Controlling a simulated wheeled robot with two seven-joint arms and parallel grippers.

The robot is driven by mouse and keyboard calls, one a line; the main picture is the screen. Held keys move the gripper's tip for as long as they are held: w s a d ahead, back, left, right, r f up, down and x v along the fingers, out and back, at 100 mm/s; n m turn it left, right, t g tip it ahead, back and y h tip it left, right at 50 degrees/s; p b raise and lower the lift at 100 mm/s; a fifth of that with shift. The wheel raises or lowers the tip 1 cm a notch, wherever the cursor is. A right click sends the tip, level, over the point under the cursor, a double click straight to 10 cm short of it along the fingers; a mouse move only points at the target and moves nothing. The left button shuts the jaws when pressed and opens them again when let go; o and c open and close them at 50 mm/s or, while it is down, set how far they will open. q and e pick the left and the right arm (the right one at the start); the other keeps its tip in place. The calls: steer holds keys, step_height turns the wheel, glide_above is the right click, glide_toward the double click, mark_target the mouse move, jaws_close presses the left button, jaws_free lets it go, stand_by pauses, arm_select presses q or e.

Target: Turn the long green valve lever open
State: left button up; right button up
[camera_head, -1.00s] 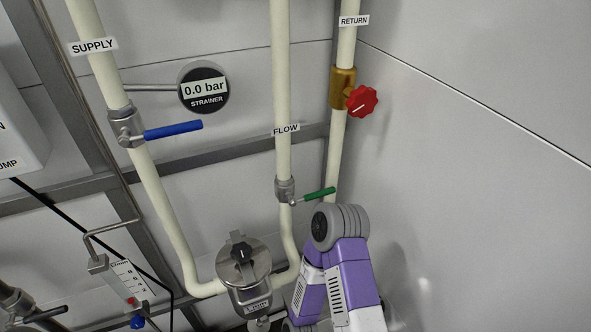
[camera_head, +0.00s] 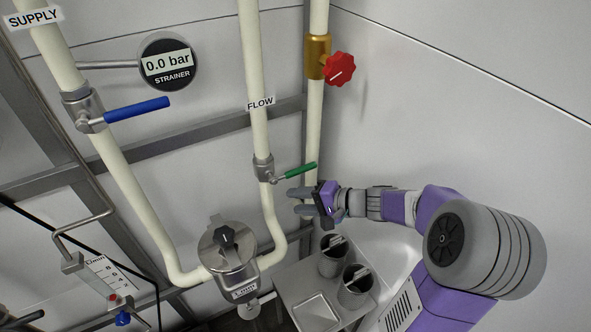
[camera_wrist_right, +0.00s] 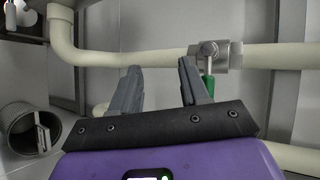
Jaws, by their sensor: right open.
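The green valve lever (camera_head: 300,171) sits on a grey valve (camera_head: 263,169) on the cream FLOW pipe (camera_head: 256,130). It sticks out to the right, across the pipe. My right gripper (camera_head: 297,202) is open and empty, just below the lever in the head view. In the right wrist view, the open jaws (camera_wrist_right: 160,66) point toward the pipe. There, the green lever (camera_wrist_right: 209,88) hangs from the valve (camera_wrist_right: 208,57) just right of the right finger, outside the jaws and partly hidden by it. My left gripper is not in view.
A blue lever (camera_head: 137,110) is on the SUPPLY pipe, and a red knob (camera_head: 340,68) on the brass RETURN valve. The strainer (camera_head: 226,247) stands lower left of my right gripper. A grey stand (camera_head: 313,312) with two cups (camera_head: 356,287) lies below.

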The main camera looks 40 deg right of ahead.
mark_target(304, 171)
steer(key=d+r+t, duration=0.1)
steer(key=d+r+m+t+h+b, duration=0.1)
steer(key=d+r, duration=0.1)
steer(key=d+r+m+t+h, duration=0.1)
steer(key=d, duration=0.1)
steer(key=shift+w+d+r+t, duration=0.1)
steer(key=shift+w+r+t, duration=0.15)
steer(key=shift+w+t, duration=0.05)
steer(key=shift+m, duration=0.4)
steer(key=x, duration=0.2)
steer(key=b+x, duration=0.1)
steer(key=x, duration=0.2)
steer(key=d+x, duration=0.1)
steer(key=x, duration=0.1)
steer(key=shift+w+a+b, duration=0.1)
steer(key=shift+w+b, duration=0.25)
steer(key=shift+w, duration=0.1)
steer(key=shift+c, duration=0.3)
jaws_close()
